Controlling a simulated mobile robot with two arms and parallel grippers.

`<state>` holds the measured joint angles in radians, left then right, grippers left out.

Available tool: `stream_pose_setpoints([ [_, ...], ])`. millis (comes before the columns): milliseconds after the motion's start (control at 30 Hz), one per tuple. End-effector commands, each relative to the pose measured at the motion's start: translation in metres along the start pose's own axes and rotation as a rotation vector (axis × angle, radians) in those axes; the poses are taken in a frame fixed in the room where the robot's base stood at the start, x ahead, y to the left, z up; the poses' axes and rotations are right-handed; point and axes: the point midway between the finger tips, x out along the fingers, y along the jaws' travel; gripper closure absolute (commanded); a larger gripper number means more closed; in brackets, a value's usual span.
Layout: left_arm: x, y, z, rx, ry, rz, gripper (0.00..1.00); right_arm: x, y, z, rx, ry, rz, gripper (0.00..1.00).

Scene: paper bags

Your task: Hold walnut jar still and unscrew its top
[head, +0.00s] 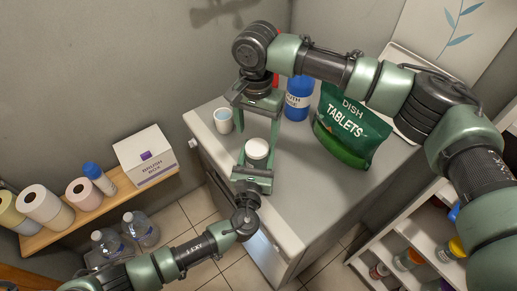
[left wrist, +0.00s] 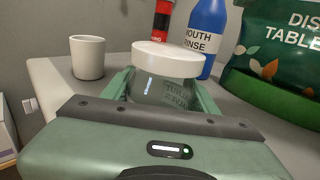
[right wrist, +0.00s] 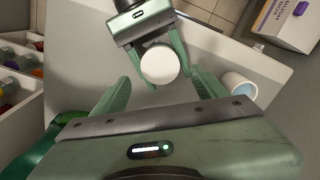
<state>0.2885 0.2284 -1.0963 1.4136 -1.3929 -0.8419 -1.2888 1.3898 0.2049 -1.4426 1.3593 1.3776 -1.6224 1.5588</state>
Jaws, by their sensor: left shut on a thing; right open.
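The jar (left wrist: 160,90) is clear with a wide white lid (left wrist: 168,58) and stands upright on the grey counter; I cannot read its label. The lid also shows in the head view (head: 257,148) and the right wrist view (right wrist: 159,65). My left gripper (head: 256,164) is shut around the jar's body below the lid, one finger on each side. My right gripper (head: 261,136) is open and empty, pointing down over the jar. In the right wrist view its fingers (right wrist: 163,82) stand apart on either side of the lid, seemingly above it.
A white cup (head: 223,120) stands close by on the counter (head: 300,190). A blue mouth rinse bottle (head: 298,103), a red container (left wrist: 162,22) and a green dish tablets bag (head: 350,125) stand behind. The counter's front part is clear. A shelf with rolls and a box (head: 146,157) is at left.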

Motion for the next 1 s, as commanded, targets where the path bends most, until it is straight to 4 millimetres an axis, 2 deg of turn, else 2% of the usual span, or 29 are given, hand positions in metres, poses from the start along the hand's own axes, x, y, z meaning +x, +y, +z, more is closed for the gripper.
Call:
stream_pose_setpoints([
  [200, 0.0, 0.0, -0.001, 0.001, 0.001, 0.0, 1.0, 0.033, 0.0, 0.001, 0.0, -0.003, 0.001, 0.27],
  [400, 0.0, 0.0, -0.001, 0.001, 0.001, -0.001, 1.0, 0.051, 0.0, 0.001, -0.001, -0.003, -0.001, 0.27],
  [600, 0.0, 0.0, -0.001, 0.001, 0.001, -0.001, 1.0, 0.057, 0.0, 0.0, -0.002, -0.001, -0.002, 0.27],
  [967, 0.0, 0.0, -0.001, 0.0, 0.001, -0.001, 1.0, 0.057, 0.0, 0.0, -0.002, -0.001, -0.001, 0.27],
  [1000, 0.0, 0.0, -0.001, 0.0, 0.001, -0.001, 1.0, 0.057, 0.0, 0.0, -0.002, -0.001, -0.001, 0.38],
])
